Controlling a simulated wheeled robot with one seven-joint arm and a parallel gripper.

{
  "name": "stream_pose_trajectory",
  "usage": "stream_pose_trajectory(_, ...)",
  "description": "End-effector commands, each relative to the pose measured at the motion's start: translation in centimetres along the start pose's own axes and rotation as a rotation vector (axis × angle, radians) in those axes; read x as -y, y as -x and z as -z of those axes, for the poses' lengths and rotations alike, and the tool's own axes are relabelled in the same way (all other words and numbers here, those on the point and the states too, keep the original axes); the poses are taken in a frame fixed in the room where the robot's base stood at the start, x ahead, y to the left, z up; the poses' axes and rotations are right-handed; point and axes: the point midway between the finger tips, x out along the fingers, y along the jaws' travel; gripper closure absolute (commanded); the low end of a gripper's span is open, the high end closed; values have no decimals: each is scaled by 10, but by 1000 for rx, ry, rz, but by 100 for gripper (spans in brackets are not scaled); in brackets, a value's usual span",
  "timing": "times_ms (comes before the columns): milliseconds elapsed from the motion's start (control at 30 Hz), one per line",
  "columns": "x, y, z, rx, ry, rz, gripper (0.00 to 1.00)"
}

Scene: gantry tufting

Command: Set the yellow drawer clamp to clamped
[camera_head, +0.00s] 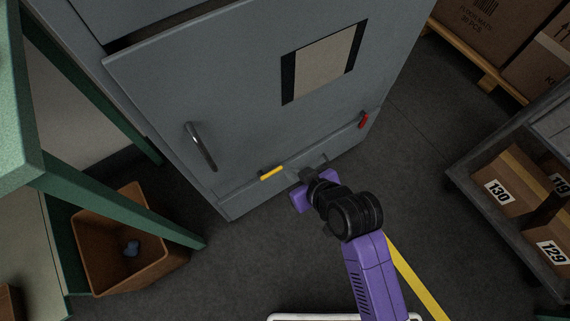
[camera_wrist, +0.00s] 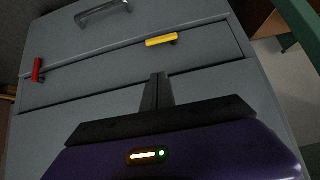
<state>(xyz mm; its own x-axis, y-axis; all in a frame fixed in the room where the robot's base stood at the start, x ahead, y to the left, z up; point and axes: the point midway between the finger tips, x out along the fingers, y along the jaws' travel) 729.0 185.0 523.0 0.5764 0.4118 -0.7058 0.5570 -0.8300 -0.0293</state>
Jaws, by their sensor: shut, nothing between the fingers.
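The yellow drawer clamp (camera_head: 272,173) is a short bar lying about level on the lower front of the grey cabinet (camera_head: 240,110). In the wrist view, the yellow clamp (camera_wrist: 160,40) has a dark pivot at its right end and sits on a drawer front. My gripper (camera_head: 306,176) is close to the cabinet, to the right of the yellow clamp. In the wrist view, my gripper (camera_wrist: 160,77) has its fingers together and empty. Their tips lie below the yellow clamp in the picture, apart from it.
A red clamp (camera_head: 363,120) stands roughly upright on the same cabinet. It also shows in the wrist view (camera_wrist: 37,70). A metal handle (camera_head: 201,147) juts from the cabinet. A green bench (camera_head: 110,205) and a brown bin (camera_head: 120,240) stand left; a box cart (camera_head: 465,185) stands right.

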Motion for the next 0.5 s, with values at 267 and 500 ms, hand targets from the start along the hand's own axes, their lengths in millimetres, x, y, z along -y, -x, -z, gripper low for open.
stream_pose_trajectory(267,0,0,-1,3,6,-1,100)
stream_pose_trajectory(500,0,-13,-2,3,7,-1,100)
